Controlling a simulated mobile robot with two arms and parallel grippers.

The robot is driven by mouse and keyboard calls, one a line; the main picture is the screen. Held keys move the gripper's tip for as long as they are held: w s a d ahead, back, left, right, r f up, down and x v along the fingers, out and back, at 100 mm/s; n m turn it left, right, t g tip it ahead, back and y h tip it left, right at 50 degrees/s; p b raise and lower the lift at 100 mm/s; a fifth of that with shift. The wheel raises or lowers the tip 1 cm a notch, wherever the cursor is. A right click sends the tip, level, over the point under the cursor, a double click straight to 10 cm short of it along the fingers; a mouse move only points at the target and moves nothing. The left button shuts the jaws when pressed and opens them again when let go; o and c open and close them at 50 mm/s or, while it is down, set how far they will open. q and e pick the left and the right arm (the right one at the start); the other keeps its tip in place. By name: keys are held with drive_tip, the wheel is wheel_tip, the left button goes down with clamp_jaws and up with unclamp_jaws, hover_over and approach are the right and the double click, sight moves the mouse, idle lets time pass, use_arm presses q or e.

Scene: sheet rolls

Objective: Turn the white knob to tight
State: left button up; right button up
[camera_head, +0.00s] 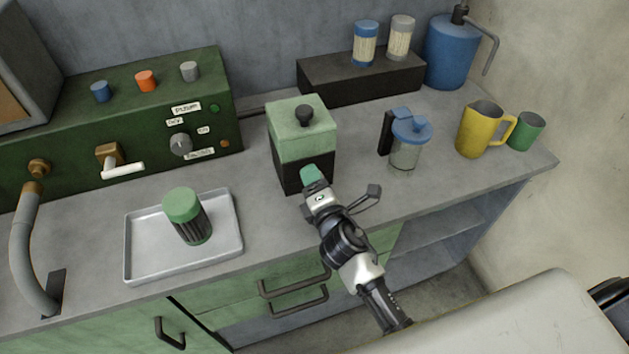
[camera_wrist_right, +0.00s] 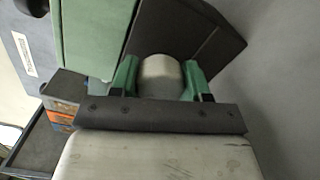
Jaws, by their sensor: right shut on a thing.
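The white knob (camera_wrist_right: 160,78) shows in the right wrist view as a pale round cylinder on the dark lower front of a green and black box. The box (camera_head: 288,146) stands on the counter in the head view. My right gripper (camera_head: 312,177) is at the box's front, and its green fingers (camera_wrist_right: 160,82) are shut on the knob, one on each side. In the head view the gripper hides the knob. No mark showing the knob's setting is visible. My left gripper is not in view.
A tray (camera_head: 131,258) with a green-lidded jar (camera_head: 188,216) lies left of the box. A clear jug (camera_head: 405,150) and a yellow mug (camera_head: 480,130) stand to the right. A green panel (camera_head: 70,125) with a grey knob (camera_head: 180,144) is behind left.

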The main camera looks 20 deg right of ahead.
drive_tip(key=m, duration=0.4)
drive_tip(key=shift+m, duration=0.3)
drive_tip(key=m, duration=0.5)
drive_tip(key=shift+p, duration=0.35)
drive_tip(key=shift+m, duration=0.3)
drive_tip(key=o, duration=0.9)
drive_tip(key=s+b, duration=0.1)
drive_tip(key=s, duration=0.8)
drive_tip(key=shift+s+d+f, duration=0.1)
drive_tip(key=shift+s+d, duration=0.05)
drive_tip(key=shift+s, duration=0.8)
